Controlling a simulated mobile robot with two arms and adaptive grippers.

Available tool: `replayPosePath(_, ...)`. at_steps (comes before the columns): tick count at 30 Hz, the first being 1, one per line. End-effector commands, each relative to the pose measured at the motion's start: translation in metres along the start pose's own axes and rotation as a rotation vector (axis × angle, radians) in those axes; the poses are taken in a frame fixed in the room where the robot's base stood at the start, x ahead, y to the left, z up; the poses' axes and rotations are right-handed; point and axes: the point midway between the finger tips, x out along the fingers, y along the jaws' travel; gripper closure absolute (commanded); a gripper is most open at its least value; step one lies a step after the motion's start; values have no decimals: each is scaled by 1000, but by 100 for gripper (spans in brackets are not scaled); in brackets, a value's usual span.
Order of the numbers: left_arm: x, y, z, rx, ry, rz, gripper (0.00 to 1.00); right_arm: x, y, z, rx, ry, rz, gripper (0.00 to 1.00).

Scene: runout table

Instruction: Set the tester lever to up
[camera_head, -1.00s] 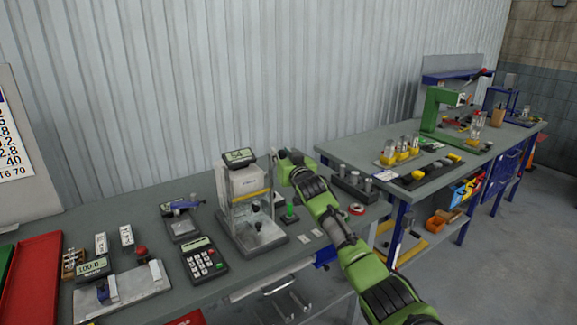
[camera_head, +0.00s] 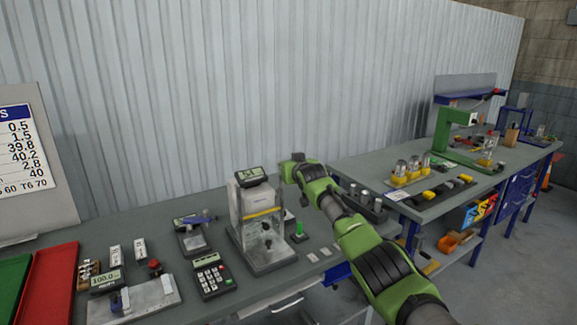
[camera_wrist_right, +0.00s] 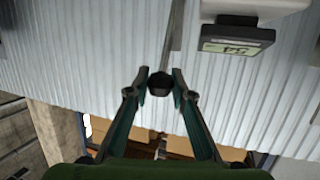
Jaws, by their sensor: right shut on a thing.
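The tester (camera_head: 257,207) is a grey upright device on the bench, with a display on top and a yellow stripe. In the right wrist view its display (camera_wrist_right: 237,38) is at the upper right. My right gripper (camera_wrist_right: 160,82) is shut on the lever's dark round knob (camera_wrist_right: 160,86), and the lever's thin rod (camera_wrist_right: 173,38) runs up from it. In the head view my right gripper (camera_head: 291,163) is just right of the tester, about level with its display; its fingers and the lever are hard to make out there. My left gripper is not in view.
A keypad device (camera_head: 212,275) and a small gauge (camera_head: 192,237) stand left of the tester. A green cylinder (camera_head: 299,230) stands right of its base. A dark block with pegs (camera_head: 362,202) lies behind my right arm. Corrugated wall (camera_head: 220,80) backs the bench.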

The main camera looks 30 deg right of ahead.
Motion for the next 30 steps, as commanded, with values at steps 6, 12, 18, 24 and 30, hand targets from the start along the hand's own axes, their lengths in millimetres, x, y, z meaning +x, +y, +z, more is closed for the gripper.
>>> replayPosePath(6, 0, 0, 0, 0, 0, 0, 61, 0, -1, 2, 0, -5, -1, 100)
replayPosePath(12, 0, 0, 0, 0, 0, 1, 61, 0, -1, 3, 0, -6, -1, 61)
replayPosePath(18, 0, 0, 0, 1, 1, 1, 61, 0, -1, 2, 0, -4, -1, 61)
replayPosePath(24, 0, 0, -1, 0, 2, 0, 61, -1, -1, 2, 0, -3, -1, 61)
replayPosePath(30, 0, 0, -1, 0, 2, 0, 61, -9, -1, 2, -1, -3, -2, 61)
